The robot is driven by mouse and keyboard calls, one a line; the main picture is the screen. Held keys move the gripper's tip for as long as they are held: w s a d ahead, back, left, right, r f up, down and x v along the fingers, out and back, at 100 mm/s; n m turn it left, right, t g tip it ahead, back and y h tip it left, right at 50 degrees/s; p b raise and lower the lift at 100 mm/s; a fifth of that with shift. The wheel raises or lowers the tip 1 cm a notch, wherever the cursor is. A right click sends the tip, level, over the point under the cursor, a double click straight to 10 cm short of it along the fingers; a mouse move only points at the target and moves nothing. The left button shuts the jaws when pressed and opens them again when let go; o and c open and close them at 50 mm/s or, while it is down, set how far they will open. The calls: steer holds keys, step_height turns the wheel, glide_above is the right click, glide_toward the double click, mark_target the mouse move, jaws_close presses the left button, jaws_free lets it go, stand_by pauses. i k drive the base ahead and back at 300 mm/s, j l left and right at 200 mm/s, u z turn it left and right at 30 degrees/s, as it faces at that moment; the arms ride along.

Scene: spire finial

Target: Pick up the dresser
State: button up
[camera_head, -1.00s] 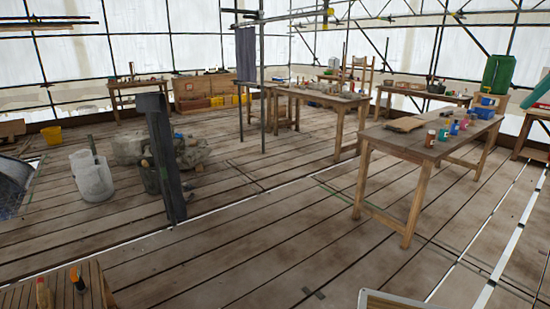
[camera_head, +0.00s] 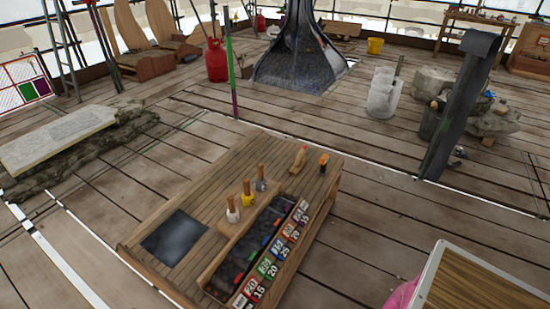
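I cannot surely tell which thing is the dresser. A low wooden bench (camera_head: 190,190) stands in the lower middle with small tools on it. Two of them, one with a light wooden body (camera_head: 299,159) and one dark with an orange top (camera_head: 323,163), are at its far right end. Three wooden-handled tools with a white (camera_head: 232,212), a yellow (camera_head: 247,197) and a grey (camera_head: 261,183) lower part stand upright in a row. My gripper is not in view.
The bench also bears a dark square plate (camera_head: 174,238) and a long box (camera_head: 228,276) with numbered tabs. A dark post (camera_head: 460,110) stands right. A pale-rimmed wooden surface (camera_head: 485,285) fills the lower right corner. A carved slab (camera_head: 60,138) lies left. Plank floor around the bench is largely clear.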

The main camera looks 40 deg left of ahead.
mark_target(299, 159)
steer(key=i+u, duration=0.45)
steer(key=i, duration=0.6)
steer(key=i+u, duration=0.45)
steer(key=i+l+u, duration=0.25)
steer(key=u, duration=0.2)
steer(key=i+l+u, duration=0.9)
